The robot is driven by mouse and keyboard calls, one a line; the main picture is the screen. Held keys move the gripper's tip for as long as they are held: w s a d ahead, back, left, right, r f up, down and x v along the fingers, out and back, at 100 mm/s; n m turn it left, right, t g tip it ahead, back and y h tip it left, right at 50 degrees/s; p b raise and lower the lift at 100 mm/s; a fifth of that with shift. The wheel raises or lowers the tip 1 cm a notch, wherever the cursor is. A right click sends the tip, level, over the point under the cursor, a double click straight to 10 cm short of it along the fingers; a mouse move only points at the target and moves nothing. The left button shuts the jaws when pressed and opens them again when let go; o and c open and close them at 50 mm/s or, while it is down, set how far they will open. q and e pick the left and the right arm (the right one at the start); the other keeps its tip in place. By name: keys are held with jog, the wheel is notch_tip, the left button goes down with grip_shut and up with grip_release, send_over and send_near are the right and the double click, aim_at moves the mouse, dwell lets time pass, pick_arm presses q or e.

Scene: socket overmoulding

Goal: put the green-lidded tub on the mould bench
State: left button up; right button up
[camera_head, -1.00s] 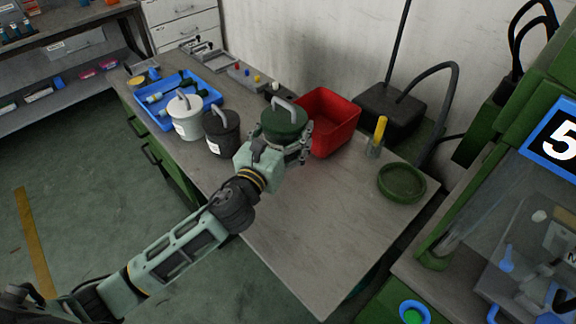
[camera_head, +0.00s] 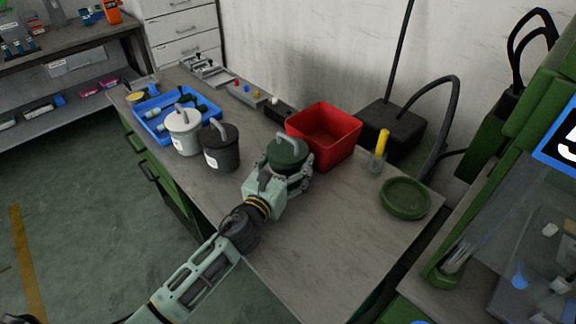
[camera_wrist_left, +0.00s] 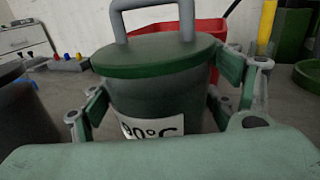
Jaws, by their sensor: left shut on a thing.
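The green-lidded tub (camera_head: 287,152) has a dark body and a grey handle on top. In the left wrist view the tub (camera_wrist_left: 160,95) fills the middle and shows a white label ending in "0°C". My left gripper (camera_head: 290,174) is shut on the tub's body, with one finger on each side. The tub is upright over the bench top (camera_head: 330,235); I cannot tell whether its base touches the bench. My right gripper is not in view.
A red bin (camera_head: 325,136) stands right behind the tub. A black-lidded tub (camera_head: 221,148) and a white tub (camera_head: 184,131) stand to the left, by a blue tray (camera_head: 152,123). A green dish (camera_head: 405,198) and a yellow-handled tool (camera_head: 381,146) are right. The front bench is clear.

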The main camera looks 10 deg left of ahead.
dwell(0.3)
pick_arm(q)
jog(key=o, duration=1.2)
jog(key=shift+f, duration=0.25)
jog(key=o, duration=0.5)
jog(key=shift+c, duration=0.2)
jog(key=shift+r, duration=0.15)
jog(key=shift+s, duration=0.15)
jog(key=b+v, duration=0.1)
jog(key=v, duration=0.9)
jog(key=shift+s+a, duration=0.1)
jog(key=shift+s, duration=0.15)
jog(key=shift+s+a, duration=0.1)
jog(key=shift+s, duration=0.5)
